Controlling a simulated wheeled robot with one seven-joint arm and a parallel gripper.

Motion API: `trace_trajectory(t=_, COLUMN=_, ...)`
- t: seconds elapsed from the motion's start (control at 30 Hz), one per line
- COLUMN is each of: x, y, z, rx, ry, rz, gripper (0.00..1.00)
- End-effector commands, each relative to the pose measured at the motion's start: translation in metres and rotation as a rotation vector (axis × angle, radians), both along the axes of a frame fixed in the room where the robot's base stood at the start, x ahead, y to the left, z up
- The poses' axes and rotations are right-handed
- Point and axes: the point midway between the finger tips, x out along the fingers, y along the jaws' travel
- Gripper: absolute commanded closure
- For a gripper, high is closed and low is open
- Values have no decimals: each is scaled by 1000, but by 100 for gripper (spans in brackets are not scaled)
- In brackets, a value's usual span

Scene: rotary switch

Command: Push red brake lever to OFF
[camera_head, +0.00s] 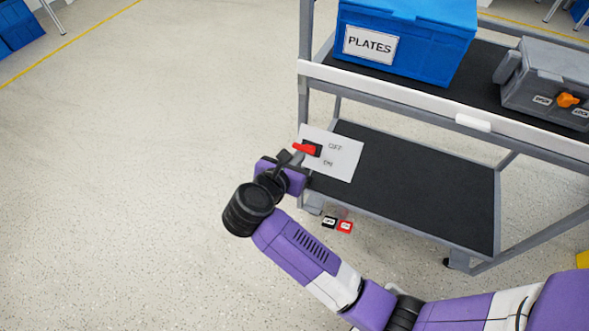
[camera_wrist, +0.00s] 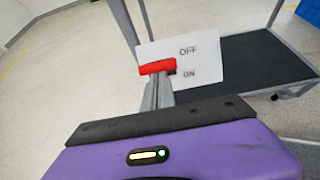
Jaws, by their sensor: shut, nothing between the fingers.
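The red brake lever (camera_head: 304,148) sticks out to the left from a white plate (camera_head: 345,158) marked OFF above and ON below. In the wrist view the lever (camera_wrist: 156,67) lies nearly level, its right end at a dark mount between the OFF and ON words on the plate (camera_wrist: 207,52). My gripper (camera_head: 284,157) is shut and empty. Its fingertips are close beside the lever, just below and left of it in the head view. In the wrist view the fingers (camera_wrist: 158,88) reach up to the lever's underside; I cannot tell whether they touch it.
The plate is on the left end of a grey cart with a black lower shelf (camera_head: 420,190). A blue PLATES box (camera_head: 405,40) and a grey case with an orange knob (camera_head: 550,85) stand on the upper shelf. Open floor (camera_head: 150,130) lies to the left.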

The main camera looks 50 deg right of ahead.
Motion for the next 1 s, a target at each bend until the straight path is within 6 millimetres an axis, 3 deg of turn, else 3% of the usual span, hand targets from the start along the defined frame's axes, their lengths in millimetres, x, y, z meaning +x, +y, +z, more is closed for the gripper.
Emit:
trace_trajectory(t=0.03, x=1, y=-3, z=14, rx=38, ry=11, rz=-4, gripper=100)
trace_trajectory(t=0.4, x=8, y=-22, z=28, rx=49, ry=18, rz=-1, gripper=100)
trace_trajectory(t=1.0, x=12, y=-33, z=32, rx=47, ry=17, rz=0, gripper=100)
